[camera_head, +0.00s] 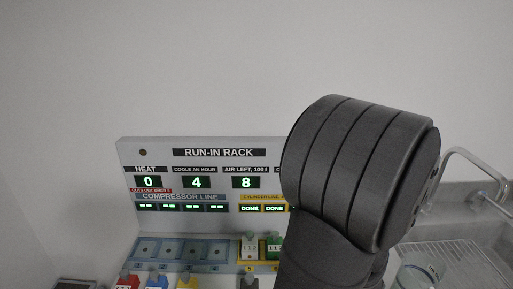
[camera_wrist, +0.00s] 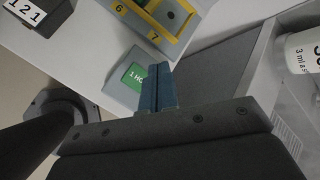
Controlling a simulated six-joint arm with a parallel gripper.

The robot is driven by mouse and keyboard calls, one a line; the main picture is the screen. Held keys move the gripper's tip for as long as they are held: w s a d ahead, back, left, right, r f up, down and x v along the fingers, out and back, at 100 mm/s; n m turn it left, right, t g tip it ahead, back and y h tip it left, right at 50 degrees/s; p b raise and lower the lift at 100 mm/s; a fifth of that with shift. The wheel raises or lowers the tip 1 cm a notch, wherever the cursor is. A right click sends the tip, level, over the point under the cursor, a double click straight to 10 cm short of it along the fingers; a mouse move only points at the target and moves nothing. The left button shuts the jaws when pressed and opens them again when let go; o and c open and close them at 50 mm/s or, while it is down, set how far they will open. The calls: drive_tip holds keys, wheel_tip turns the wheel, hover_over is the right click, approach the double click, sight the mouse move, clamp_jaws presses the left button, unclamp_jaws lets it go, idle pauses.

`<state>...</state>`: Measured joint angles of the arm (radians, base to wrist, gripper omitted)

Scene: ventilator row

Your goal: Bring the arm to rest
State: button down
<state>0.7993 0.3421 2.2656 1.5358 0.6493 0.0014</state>
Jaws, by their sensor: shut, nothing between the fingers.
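My gripper (camera_wrist: 158,75) shows in the wrist view with its two blue fingers together and nothing between them. Its fingertips overlap the view of a green-labelled pad (camera_wrist: 134,77); I cannot tell whether they touch it. In the head view my dark arm fills the right middle, and my gripper is not visible there. The arm hides the right part of the run-in rack panel (camera_head: 215,168), which reads heat 0, cools an hour 4 and air left 8. Two visible cylinder line displays (camera_head: 262,208) read DONE.
A yellow strip (camera_wrist: 133,12) marked 6 and 7 lies beyond the fingers. A block labelled 121 (camera_wrist: 28,12) is at upper left, and a white container (camera_wrist: 304,50) at right. In the head view, several coloured blocks stand before the panel, with a wire drainer (camera_head: 462,262) at right.

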drive_tip(key=w+a+r+n+g+h, duration=0.1)
drive_tip(key=w+a+r+n+g, duration=0.45)
drive_tip(key=w+r+n, duration=0.5)
drive_tip(key=w+a+r+n+g+h, duration=0.1)
drive_tip(key=w+a+r+n+g, duration=0.45)
drive_tip(key=n, duration=0.85)
drive_tip(key=w+a+f+t, duration=0.2)
drive_tip(key=a+f+t, duration=0.1)
drive_tip(key=f+t, duration=0.2)
drive_tip(key=shift+w+a+f, duration=0.2)
drive_tip(key=shift+a+f, duration=0.05)
drive_tip(key=shift+a, duration=0.15)
drive_tip(key=c, duration=2.1)
unclamp_jaws()
